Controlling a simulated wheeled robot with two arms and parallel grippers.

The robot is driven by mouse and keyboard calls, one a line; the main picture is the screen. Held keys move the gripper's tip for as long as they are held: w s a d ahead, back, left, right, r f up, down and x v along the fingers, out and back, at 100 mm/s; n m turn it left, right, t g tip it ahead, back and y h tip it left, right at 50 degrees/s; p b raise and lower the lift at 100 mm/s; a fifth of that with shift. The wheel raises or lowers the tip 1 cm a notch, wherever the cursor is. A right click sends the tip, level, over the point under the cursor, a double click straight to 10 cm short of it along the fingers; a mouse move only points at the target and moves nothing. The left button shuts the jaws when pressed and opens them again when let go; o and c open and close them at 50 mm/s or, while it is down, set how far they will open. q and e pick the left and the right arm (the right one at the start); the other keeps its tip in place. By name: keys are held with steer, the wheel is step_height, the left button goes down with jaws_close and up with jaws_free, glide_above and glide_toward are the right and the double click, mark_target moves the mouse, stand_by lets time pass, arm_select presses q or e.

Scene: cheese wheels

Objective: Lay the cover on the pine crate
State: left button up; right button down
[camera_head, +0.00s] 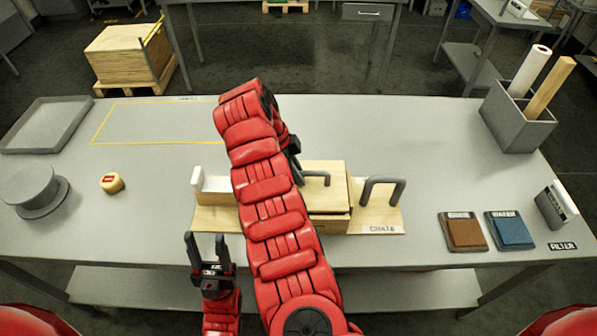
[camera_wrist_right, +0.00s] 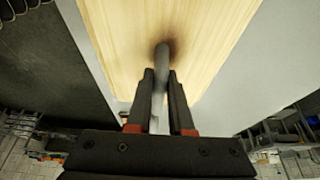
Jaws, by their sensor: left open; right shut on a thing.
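The pale wood cover (camera_head: 333,178) with a dark grey handle (camera_head: 318,177) is at the table's middle, at the pine crate (camera_head: 330,225). My right gripper (camera_head: 294,168) is shut on this handle. The right wrist view shows its fingers (camera_wrist_right: 160,100) around the grey bar, with the pale wood cover (camera_wrist_right: 165,20) beyond. A dark line shows below the cover's front edge; whether it rests fully on the crate I cannot tell. My right arm hides the left part of both.
A pine board labelled CRATE (camera_head: 382,228) carries a grey handle (camera_head: 382,190) at right and a white block (camera_head: 212,184) at left. Brown (camera_head: 464,233) and blue pads (camera_head: 511,231) lie right. The yellow-outlined area (camera_head: 155,122) is clear.

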steer(key=shift+f+b, duration=0.7)
steer(key=shift+f, duration=0.05)
stand_by(0.6)
steer(key=c, duration=0.7)
jaws_free()
steer(key=shift+c, duration=0.2)
steer(key=shift+r, duration=0.1)
steer(key=p+v, duration=0.3)
steer(key=v, duration=1.4)
